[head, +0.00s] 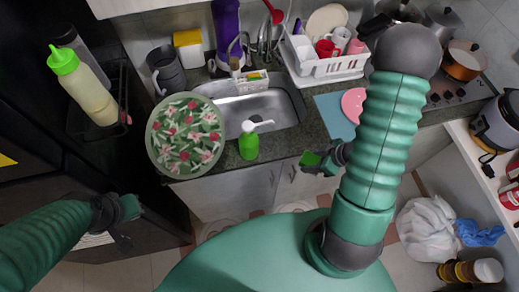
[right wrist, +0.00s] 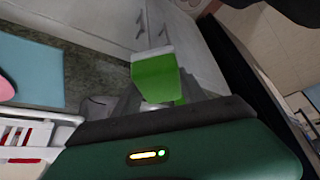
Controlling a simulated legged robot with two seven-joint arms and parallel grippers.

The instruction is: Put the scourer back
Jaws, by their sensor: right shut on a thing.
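The scourer is a small green block (head: 309,158) at the tip of my right gripper (head: 325,161), in front of the counter edge and right of the green soap bottle (head: 249,141). In the right wrist view the scourer (right wrist: 157,77) has a pale edge and sits between the fingers, which are shut on it. A small white holder (head: 251,84) with coloured items stands at the sink's back edge. My left gripper (head: 128,208) hangs low at the left, away from the counter; its finger opening is not clear.
The sink (head: 275,108) lies behind the soap bottle. A large floral plate (head: 186,135) covers the counter's left end. A white dish rack (head: 330,67) with cups stands right of the sink. A blue mat (head: 335,118) lies in front of it. Cabinet doors (head: 225,196) are below.

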